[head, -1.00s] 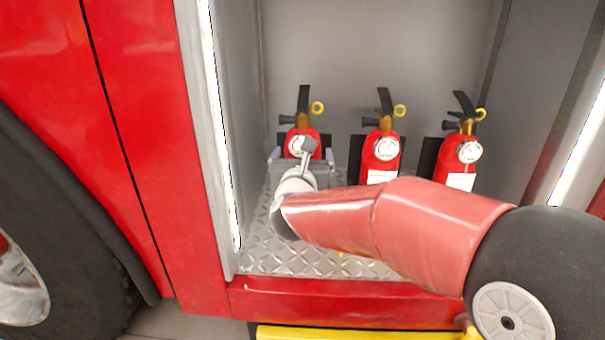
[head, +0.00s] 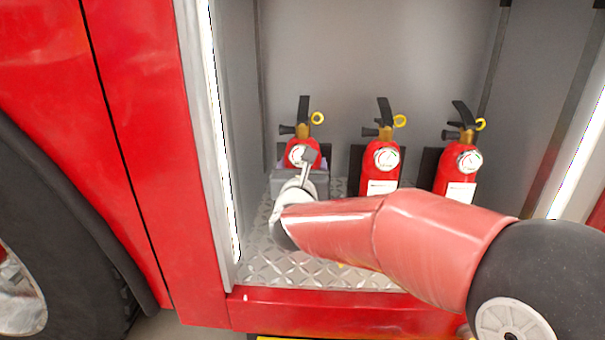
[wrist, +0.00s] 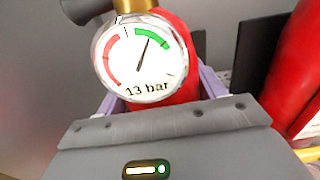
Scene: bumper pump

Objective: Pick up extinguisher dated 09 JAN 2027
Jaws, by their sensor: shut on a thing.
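Three red extinguishers stand in a row in the compartment. In the head view they are the left one (head: 296,156), the middle one (head: 381,160) and the right one (head: 460,165). My gripper (head: 305,172) is at the left extinguisher, shut on its body below the gauge. The wrist view shows this extinguisher (wrist: 175,112) close up, with a round gauge (wrist: 140,57) reading 13 bar and the purple-edged fingers (wrist: 211,84) on both sides. Its label is hidden by my gripper. White labels show on the middle and right extinguishers, but their dates are too small to read.
Dark brackets stand behind the extinguishers. The compartment has a diamond-plate floor (head: 262,262), a grey left wall (head: 238,130) and a red front sill (head: 330,305). In the wrist view, the neighbouring extinguisher (wrist: 297,75) is close on the right. There is open space above the extinguishers.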

